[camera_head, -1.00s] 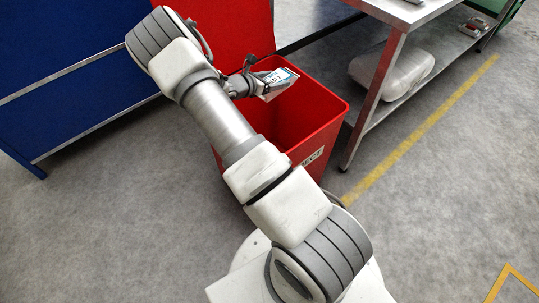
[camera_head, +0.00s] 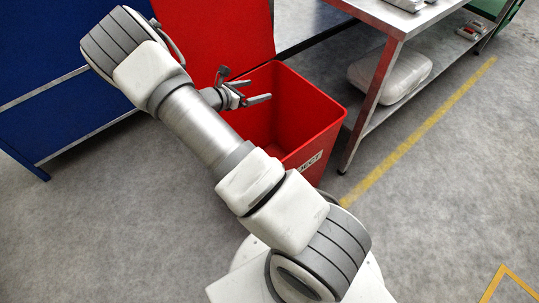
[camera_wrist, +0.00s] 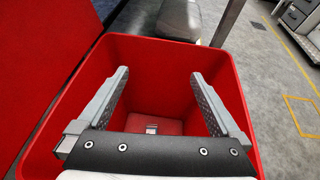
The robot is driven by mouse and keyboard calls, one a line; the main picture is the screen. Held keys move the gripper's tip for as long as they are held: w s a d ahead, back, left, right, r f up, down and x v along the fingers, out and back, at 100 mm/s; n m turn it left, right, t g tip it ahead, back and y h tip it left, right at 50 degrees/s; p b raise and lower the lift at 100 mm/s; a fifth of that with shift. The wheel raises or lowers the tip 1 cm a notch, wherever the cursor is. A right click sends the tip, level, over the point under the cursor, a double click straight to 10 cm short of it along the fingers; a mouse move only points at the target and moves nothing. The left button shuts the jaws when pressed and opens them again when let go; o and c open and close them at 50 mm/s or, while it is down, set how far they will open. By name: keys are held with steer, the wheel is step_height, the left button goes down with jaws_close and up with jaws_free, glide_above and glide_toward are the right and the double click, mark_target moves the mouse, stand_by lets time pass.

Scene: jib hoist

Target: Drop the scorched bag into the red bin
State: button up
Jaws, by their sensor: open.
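The red bin (camera_head: 300,105) stands open on the floor beyond my arm, with a label partly reading "JECT" on its front. Its inside walls fill much of the wrist view (camera_wrist: 150,52). My gripper (camera_head: 259,91) is open and empty over the bin's mouth, and its two fingers are spread apart in the wrist view (camera_wrist: 160,73). A small pale, dark-edged item (camera_wrist: 152,128) shows low inside the bin, between the fingers. It looks like the bag, mostly hidden by my gripper. Scorch marks cannot be made out. The head view does not show it.
A red panel (camera_head: 225,30) rises behind the bin, with a blue panel (camera_head: 50,60) to the left. A steel table (camera_head: 395,20) stands to the right, with a pale sack (camera_head: 390,75) on its lower shelf. Grey floor with yellow lines is free in front.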

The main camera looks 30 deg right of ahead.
steer(key=p+v, duration=0.1)
steer(key=v, duration=0.6)
steer(key=shift+r, duration=0.1)
steer(key=s+a+r+m+g+y, duration=0.3)
steer(key=s+r+m+y, duration=0.4)
steer(key=s+r+m, duration=0.75)
steer(key=s+a+r+m+t+y, duration=0.55)
steer(key=s+a+r, duration=0.35)
steer(key=s+r, duration=0.35)
step_height(320, 180, up, 19)
steer(key=p, duration=1.9)
steer(key=shift+s+m+y, duration=0.35)
steer(key=shift+m, duration=0.05)
